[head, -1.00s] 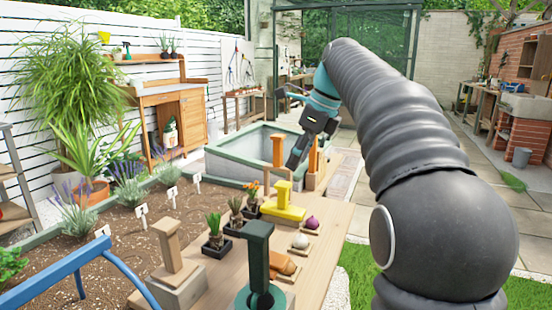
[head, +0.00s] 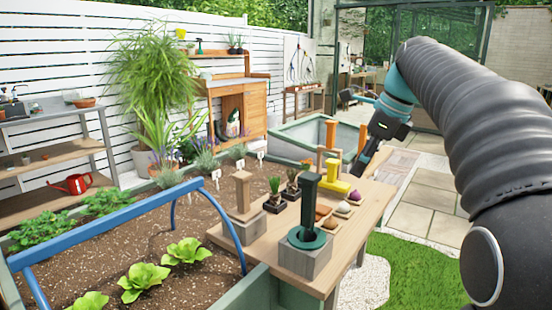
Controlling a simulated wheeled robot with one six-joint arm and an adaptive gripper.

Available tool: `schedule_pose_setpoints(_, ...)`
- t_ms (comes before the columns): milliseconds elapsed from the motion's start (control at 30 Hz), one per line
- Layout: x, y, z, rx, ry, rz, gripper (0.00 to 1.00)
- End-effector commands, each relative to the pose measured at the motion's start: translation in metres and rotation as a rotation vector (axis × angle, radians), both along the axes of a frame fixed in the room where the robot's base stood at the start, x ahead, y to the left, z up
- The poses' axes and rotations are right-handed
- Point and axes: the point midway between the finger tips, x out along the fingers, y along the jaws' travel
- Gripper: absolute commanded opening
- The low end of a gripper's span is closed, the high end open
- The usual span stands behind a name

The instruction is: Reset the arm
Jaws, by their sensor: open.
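My gripper (head: 362,166) is at the far right end of the wooden table (head: 352,228), pointing down and to the left. It is open, with nothing seen between its fingers, though the fingertips are small and partly hard to make out. My grey sleeved arm (head: 440,110) reaches in from the right edge of the head view. The gripper is close to a yellow tool (head: 334,186) and an orange upright handle (head: 331,133); I cannot tell whether it touches anything.
A dark green upright tool (head: 308,205) and a wooden-handled one (head: 242,192) stand on blocks. Small potted plants (head: 275,195) and bulbs sit between. A soil bed (head: 130,245) with a blue rail (head: 100,222) lies left. Grass (head: 415,270) on the right is clear.

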Motion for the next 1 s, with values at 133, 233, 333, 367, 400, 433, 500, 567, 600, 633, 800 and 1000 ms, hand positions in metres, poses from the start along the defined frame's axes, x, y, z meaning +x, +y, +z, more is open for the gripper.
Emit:
schedule_pose_setpoints(133, -0.016, 0.004, -0.004, -0.045, -0.041, 0.094, 0.48)
schedule_pose_setpoints(233, -0.028, 0.009, -0.009, -0.084, -0.075, 0.177, 0.48)
schedule_pose_setpoints(333, -0.043, 0.012, -0.015, -0.133, -0.114, 0.277, 0.48)
schedule_pose_setpoints(367, -0.048, 0.013, -0.018, -0.150, -0.128, 0.311, 0.48)
schedule_pose_setpoints(400, -0.056, 0.015, -0.022, -0.175, -0.146, 0.364, 0.48)
schedule_pose_setpoints(433, -0.063, 0.016, -0.025, -0.197, -0.162, 0.406, 0.48)
schedule_pose_setpoints(500, -0.082, 0.020, -0.036, -0.256, -0.201, 0.526, 0.48)
schedule_pose_setpoints(567, -0.100, 0.022, -0.048, -0.317, -0.238, 0.642, 0.48)
schedule_pose_setpoints(600, -0.112, 0.024, -0.056, -0.357, -0.261, 0.723, 0.48)
schedule_pose_setpoints(633, -0.121, 0.025, -0.063, -0.388, -0.277, 0.783, 0.48)
schedule_pose_setpoints(800, -0.172, 0.028, -0.106, -0.566, -0.359, 1.137, 0.48)
schedule_pose_setpoints(1000, -0.227, 0.028, -0.163, -0.769, -0.422, 1.548, 0.48)
